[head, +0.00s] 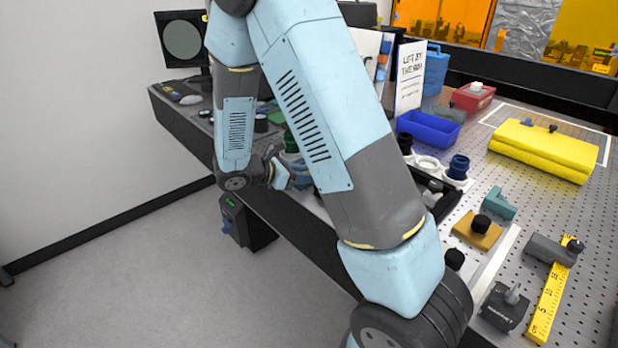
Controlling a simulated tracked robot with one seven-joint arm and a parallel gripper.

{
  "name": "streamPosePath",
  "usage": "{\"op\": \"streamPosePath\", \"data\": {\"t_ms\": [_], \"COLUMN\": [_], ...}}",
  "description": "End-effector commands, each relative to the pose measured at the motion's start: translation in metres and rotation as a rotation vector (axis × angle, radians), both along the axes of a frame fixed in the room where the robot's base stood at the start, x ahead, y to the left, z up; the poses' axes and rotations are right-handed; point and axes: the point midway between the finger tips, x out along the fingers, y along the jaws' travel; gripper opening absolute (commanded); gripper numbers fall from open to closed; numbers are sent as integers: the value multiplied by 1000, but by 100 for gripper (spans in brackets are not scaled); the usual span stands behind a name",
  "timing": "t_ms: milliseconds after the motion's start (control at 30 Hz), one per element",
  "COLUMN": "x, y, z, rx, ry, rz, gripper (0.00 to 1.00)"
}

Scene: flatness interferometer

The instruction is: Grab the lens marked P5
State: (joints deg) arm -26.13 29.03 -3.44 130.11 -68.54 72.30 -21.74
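No marking P5 can be read in the head view, so I cannot tell which piece is the lens. Round parts that could be lens mounts stand in a white holder on the bench: a black one (405,143), a white ring (427,163) and a dark blue one (458,167). My gripper (284,172) is at the bench's front edge, left of these parts. It is small and partly hidden by my arm. I cannot tell whether its fingers are open or shut, or whether they touch anything.
The perforated bench (590,205) carries a blue bin (430,130), a folded yellow cloth (543,150), a yellow ruler (550,300) and a black block with a knob (505,305). A monitor (184,40) stands far left. My arm hides the middle of the bench.

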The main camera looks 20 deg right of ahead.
Motion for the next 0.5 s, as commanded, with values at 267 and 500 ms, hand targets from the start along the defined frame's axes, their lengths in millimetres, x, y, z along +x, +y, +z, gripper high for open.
{"op": "streamPosePath", "data": {"t_ms": [267, 500], "x": [-1, -1], "y": [0, 0], "z": [-1, 1], "rx": [1, 1], "ry": [2, 1], "rz": [-1, -1], "gripper": [5, 5]}}
